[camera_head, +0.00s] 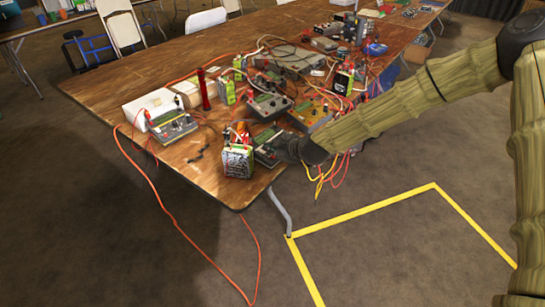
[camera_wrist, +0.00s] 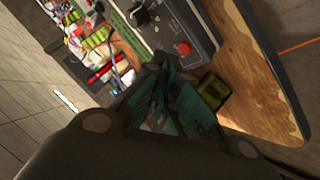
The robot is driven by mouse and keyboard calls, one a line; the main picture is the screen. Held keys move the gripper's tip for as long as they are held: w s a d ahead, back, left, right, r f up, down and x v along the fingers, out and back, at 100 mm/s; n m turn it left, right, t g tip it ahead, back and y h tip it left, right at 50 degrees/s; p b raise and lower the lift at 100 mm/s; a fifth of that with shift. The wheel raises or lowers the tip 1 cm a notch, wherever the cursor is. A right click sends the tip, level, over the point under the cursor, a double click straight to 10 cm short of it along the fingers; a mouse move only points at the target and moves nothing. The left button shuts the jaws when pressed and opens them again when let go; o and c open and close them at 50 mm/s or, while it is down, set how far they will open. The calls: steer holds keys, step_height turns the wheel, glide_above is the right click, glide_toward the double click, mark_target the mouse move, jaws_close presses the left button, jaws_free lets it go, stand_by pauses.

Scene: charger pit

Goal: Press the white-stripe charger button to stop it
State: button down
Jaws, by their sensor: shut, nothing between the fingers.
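In the head view a dark charger (camera_head: 268,146) lies near the table's front corner, partly hidden by my gripper (camera_head: 284,150). The wrist view shows a grey charger panel (camera_wrist: 188,22) with a round red button (camera_wrist: 184,48) and a dark knob. A pale strip runs along its side; I cannot tell whether this is the white stripe. My gripper (camera_wrist: 160,88) is shut and empty, its fingers beside the panel edge in the wrist view, below the red button. Contact is not clear. Other chargers stand at the left (camera_head: 172,125) and farther back (camera_head: 270,103).
A battery pack (camera_head: 237,161) stands at the front corner of the wooden table (camera_head: 120,84). A red upright cylinder (camera_head: 204,90), white boxes (camera_head: 152,104) and tangled cables crowd the tabletop. An orange cable hangs to the floor. Yellow tape (camera_head: 365,210) marks open floor.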

mark_target(275, 162)
steer(key=shift+f+b, duration=0.3)
steer(key=shift+f, duration=0.1)
steer(key=shift+a+f+b, duration=0.1)
steer(key=shift+f+b, duration=0.2)
steer(key=shift+f, duration=0.1)
stand_by(1.0)
steer(key=shift+r, duration=0.2)
steer(key=shift+s+r+p, duration=0.1)
steer(key=shift+r+p, duration=0.35)
steer(key=shift+r, duration=0.15)
steer(key=r+p, duration=0.1)
steer(key=r, duration=0.2)
steer(key=d+r+p, duration=0.1)
steer(key=r, duration=0.1)
steer(key=shift+s+p, duration=0.3)
steer(key=shift+p, duration=0.05)
stand_by(0.3)
stand_by(0.6)
